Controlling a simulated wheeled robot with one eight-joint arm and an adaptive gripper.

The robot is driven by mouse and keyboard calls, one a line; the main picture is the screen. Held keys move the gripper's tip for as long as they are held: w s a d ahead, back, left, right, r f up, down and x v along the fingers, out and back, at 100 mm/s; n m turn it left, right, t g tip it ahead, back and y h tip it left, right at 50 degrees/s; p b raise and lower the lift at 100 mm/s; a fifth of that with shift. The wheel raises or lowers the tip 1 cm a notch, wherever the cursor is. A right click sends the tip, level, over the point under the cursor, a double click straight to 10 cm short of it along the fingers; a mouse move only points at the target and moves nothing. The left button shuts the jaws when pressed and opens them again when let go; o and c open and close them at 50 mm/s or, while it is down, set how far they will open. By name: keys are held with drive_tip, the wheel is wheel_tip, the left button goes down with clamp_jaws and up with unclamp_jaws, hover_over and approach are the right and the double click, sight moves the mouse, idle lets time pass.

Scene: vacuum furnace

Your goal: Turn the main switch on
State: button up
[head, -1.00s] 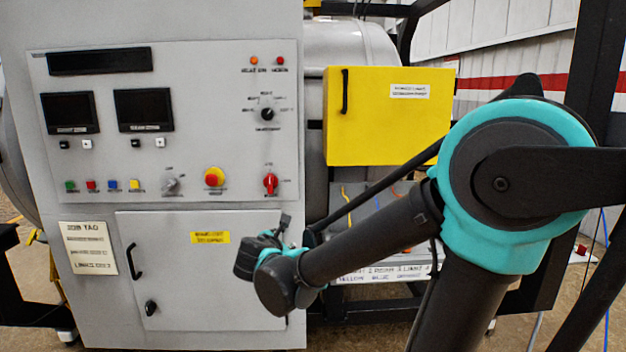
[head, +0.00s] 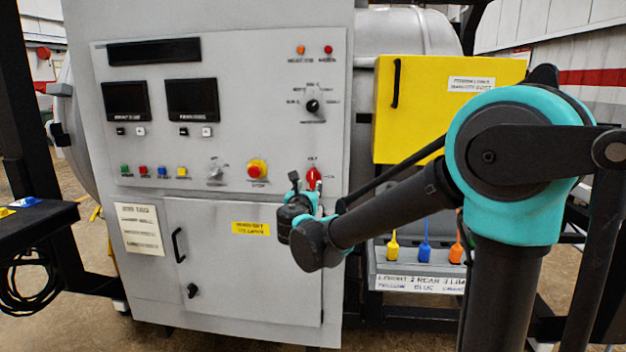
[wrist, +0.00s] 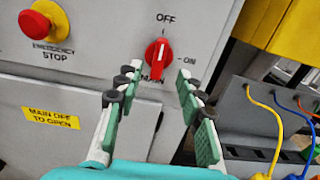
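The main switch (wrist: 158,55) is a red rotary knob on the grey panel, marked OFF above, ON at the right and MAIN below. Its white pointer line is near upright, toward OFF. In the head view the switch (head: 314,176) is at the panel's lower right, partly hidden by my gripper. My gripper (wrist: 160,77) is open and empty in the wrist view, its fingers on either side of the line to the knob. The fingertips appear short of the knob, with no visible contact. In the head view my gripper (head: 294,183) is just left of and below the switch.
A red and yellow emergency stop (wrist: 43,20) is left of the switch. A yellow box (head: 440,110) juts out at the right. Yellow, blue and orange cables (wrist: 272,125) hang at the lower right. A cabinet door (head: 240,265) lies below the panel.

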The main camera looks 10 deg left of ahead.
sight(312, 178)
drive_tip(key=w, duration=0.8)
drive_tip(key=shift+w+d, duration=0.15)
drive_tip(key=shift+w, duration=0.15)
drive_tip(key=shift+c, duration=0.3)
clamp_jaws()
